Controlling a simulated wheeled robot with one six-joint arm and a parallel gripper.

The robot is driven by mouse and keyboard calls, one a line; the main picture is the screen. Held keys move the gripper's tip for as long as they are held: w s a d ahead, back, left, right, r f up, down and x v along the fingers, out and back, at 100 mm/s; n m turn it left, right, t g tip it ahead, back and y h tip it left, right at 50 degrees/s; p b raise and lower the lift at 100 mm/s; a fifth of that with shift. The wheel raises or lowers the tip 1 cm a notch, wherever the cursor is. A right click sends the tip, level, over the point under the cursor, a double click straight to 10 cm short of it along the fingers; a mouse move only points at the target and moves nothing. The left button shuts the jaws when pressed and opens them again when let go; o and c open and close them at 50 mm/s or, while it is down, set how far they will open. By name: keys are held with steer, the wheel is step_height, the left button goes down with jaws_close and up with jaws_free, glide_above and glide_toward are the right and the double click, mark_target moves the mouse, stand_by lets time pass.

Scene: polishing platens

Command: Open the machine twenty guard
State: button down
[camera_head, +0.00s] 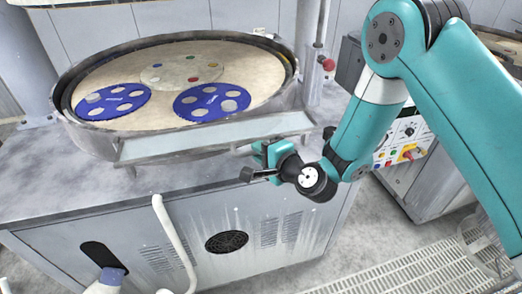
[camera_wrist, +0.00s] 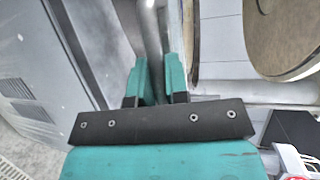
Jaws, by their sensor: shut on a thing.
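The polishing machine's guard (camera_head: 215,135) is a pale panel along the front of the round basin, with a grey rail on its edge. In the head view it stands low at the basin's front, and the round platen behind it is uncovered. My gripper (camera_head: 263,152) is at the guard's right front end. In the wrist view its teal fingers (camera_wrist: 159,75) are closed around a grey bar (camera_wrist: 152,38), which seems to be part of the guard. My gripper hides the contact in the head view. No machine number is readable.
The platen carries two blue discs (camera_head: 113,101) and a pale disc (camera_head: 182,74). A white curved pipe (camera_head: 172,235) rises before the cabinet (camera_head: 225,215). A control panel (camera_head: 403,140) with knobs stands at right. Floor grating (camera_head: 400,275) lies at lower right.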

step_height(320, 180, up, 3)
steer(key=p, duration=0.2)
steer(key=shift+w+a+r+p, duration=0.1)
steer(key=shift+w+r+p, duration=0.1)
steer(key=shift+p, duration=0.1)
steer(key=shift+f, duration=0.2)
steer(key=c, duration=1.1)
jaws_free()
steer(key=shift+c, duration=0.2)
